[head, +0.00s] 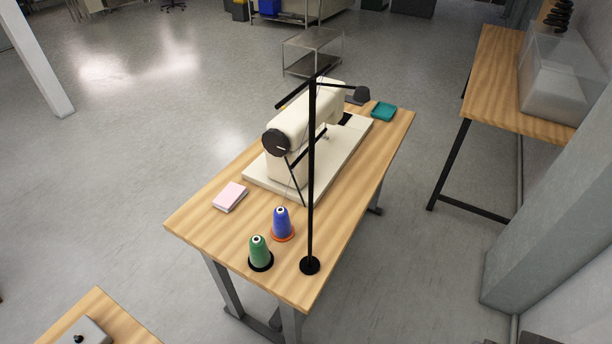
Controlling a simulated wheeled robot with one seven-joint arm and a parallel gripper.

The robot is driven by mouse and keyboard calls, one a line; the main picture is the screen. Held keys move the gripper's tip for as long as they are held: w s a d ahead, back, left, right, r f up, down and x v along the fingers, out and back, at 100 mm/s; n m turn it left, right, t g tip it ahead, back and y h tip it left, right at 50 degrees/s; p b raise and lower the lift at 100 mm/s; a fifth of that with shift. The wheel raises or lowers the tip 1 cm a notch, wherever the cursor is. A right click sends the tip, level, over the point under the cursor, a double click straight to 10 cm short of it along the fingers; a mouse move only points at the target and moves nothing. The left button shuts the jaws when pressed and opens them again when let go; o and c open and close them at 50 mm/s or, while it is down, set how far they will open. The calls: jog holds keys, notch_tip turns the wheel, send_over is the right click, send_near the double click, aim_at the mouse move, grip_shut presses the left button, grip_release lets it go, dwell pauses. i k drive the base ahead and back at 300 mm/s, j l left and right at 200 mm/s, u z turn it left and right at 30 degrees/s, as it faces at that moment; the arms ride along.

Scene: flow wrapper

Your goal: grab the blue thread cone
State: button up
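The blue thread cone (281,222) stands upright on an orange-red round base (283,236) on the wooden table (215,244), near its front end. A green thread cone (259,250) on a black round base stands close to it, to the front left. A black thread stand pole (311,190) rises just right of the blue cone from a round black foot (310,265). My gripper is not in view.
A cream sewing machine (292,130) sits on a pale bed behind the cones. A pink pad (229,196) lies to the left and a teal tray (383,111) at the far right corner. Another table (490,75) stands at right. Open grey floor (110,150) lies left.

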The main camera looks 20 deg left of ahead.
aim_at(282, 228)
jog(key=i+l, duration=0.1)
jog(key=i, duration=1.3)
jog(key=i+l+u, duration=0.1)
jog(key=i, duration=0.6)
jog(key=u, duration=0.95)
jog(key=i+l+u, duration=0.1)
jog(key=u, duration=0.35)
jog(key=l+u, duration=0.1)
jog(key=u, duration=0.85)
jog(key=l+u, duration=0.1)
jog(key=u, duration=2.85)
jog(key=i+l+u, duration=0.15)
jog(key=i, duration=0.3)
